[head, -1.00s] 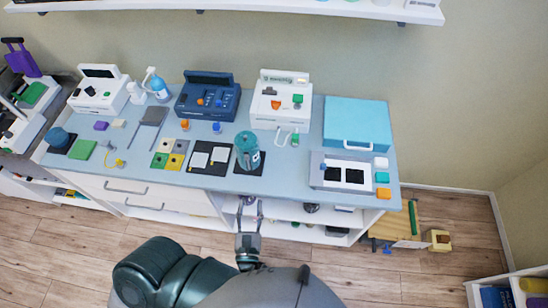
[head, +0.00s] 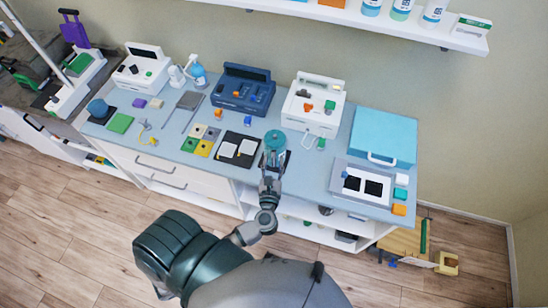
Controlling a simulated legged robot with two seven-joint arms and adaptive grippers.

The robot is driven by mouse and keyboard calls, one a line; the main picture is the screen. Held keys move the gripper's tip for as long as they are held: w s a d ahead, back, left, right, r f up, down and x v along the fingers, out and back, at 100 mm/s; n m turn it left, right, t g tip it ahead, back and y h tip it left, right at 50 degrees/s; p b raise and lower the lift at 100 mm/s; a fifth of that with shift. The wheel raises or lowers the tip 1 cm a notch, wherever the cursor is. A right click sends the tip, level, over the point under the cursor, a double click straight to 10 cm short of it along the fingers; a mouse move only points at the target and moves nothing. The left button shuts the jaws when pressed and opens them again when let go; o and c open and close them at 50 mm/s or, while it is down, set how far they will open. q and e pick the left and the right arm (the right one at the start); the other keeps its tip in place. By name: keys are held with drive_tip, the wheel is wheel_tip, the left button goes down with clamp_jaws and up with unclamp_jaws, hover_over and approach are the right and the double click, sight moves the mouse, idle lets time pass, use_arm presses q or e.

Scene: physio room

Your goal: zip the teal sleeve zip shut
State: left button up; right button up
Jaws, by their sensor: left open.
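A teal cylinder (head: 275,140), which looks like the sleeve, stands upright near the front edge of the counter, on a dark mat. Its zip and slider are too small or too hidden to make out. My left gripper (head: 271,172) is open, just in front of the cylinder, and covers its lower part. I cannot tell whether the fingers touch it. My right gripper is not in view.
The counter (head: 222,185) holds a black board with white pads (head: 238,149) left of the cylinder. Blue (head: 242,90) and white (head: 313,104) devices stand behind. A grey frame with black pads (head: 362,187) and a light blue box (head: 383,137) are at the right. A shelf (head: 360,25) hangs above.

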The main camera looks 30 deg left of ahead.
use_arm(q)
drive_tip(key=shift+w+a, duration=0.55)
drive_tip(key=shift+a, duration=0.05)
drive_tip(key=shift+a+f, duration=0.1)
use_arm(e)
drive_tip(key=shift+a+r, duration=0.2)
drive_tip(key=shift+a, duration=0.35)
